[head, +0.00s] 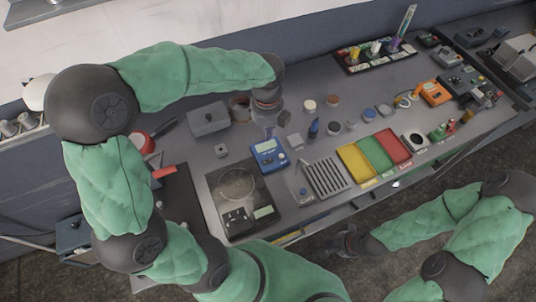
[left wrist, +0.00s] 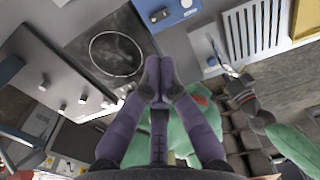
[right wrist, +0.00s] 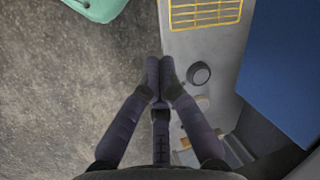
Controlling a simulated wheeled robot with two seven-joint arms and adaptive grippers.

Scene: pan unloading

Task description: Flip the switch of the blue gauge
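The blue gauge (head: 268,156) lies on the grey bench in the head view, with a small display near its far end. Its switch is too small to make out. Part of a blue device, seemingly this gauge, shows at the top of the left wrist view (left wrist: 184,14), cut off by the edge. My left gripper (head: 270,131) hangs just beyond the gauge in the head view, apart from it as far as I can tell. Its fingers are together and empty in the left wrist view (left wrist: 158,72). My right gripper (head: 346,243) is off the bench's front edge, fingers together and empty (right wrist: 160,72).
A black scale (head: 243,200) lies left of the gauge. A slotted grey tray (head: 327,178) and yellow, green and red bins (head: 374,154) lie right. A grey box (head: 208,119), small bottles and jars stand around my left gripper.

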